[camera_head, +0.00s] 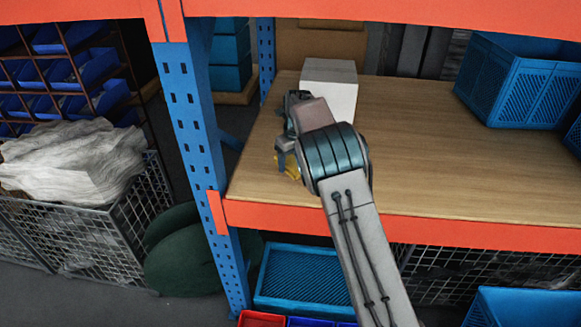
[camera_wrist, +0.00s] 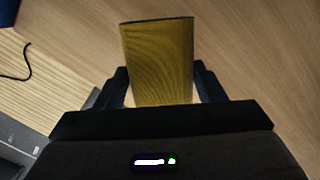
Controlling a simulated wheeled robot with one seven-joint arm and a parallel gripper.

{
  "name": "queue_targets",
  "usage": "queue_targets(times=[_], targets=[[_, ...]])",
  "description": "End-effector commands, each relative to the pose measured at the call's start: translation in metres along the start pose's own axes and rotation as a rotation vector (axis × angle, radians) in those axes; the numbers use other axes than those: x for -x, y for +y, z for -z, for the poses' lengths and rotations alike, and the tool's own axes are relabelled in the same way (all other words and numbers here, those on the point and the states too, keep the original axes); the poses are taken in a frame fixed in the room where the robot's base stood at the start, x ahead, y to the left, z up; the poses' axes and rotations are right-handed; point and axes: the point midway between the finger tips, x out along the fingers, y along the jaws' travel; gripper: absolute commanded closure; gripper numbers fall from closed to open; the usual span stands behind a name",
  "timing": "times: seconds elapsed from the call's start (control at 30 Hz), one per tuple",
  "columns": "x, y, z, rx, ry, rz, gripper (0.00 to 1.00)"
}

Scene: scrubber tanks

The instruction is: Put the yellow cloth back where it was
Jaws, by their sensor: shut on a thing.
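The yellow cloth (camera_wrist: 158,58) stands between the two fingers of my gripper (camera_wrist: 160,85) in the wrist view. It looks like a stiff, ribbed block shape, and the fingers are shut on it from both sides. In the head view, only a small yellow part of the cloth (camera_head: 293,166) shows below my gripper (camera_head: 287,160). My gripper is over the left part of the wooden shelf (camera_head: 430,150), near the blue upright. Whether the cloth touches the shelf cannot be told.
A white box (camera_head: 331,88) stands on the shelf just behind my gripper. A blue crate (camera_head: 520,80) stands at the right. The blue upright (camera_head: 195,110) bounds the left, and an orange beam (camera_head: 400,222) the front. The shelf's middle is clear.

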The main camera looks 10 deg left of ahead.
Motion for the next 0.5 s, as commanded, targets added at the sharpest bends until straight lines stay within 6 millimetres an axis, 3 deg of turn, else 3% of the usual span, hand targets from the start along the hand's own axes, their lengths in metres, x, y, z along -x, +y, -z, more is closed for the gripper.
queue_targets(times=[0.5], targets=[[-0.044, 0.004, 0.000, 0.000, -0.001, 0.000, 0.58]])
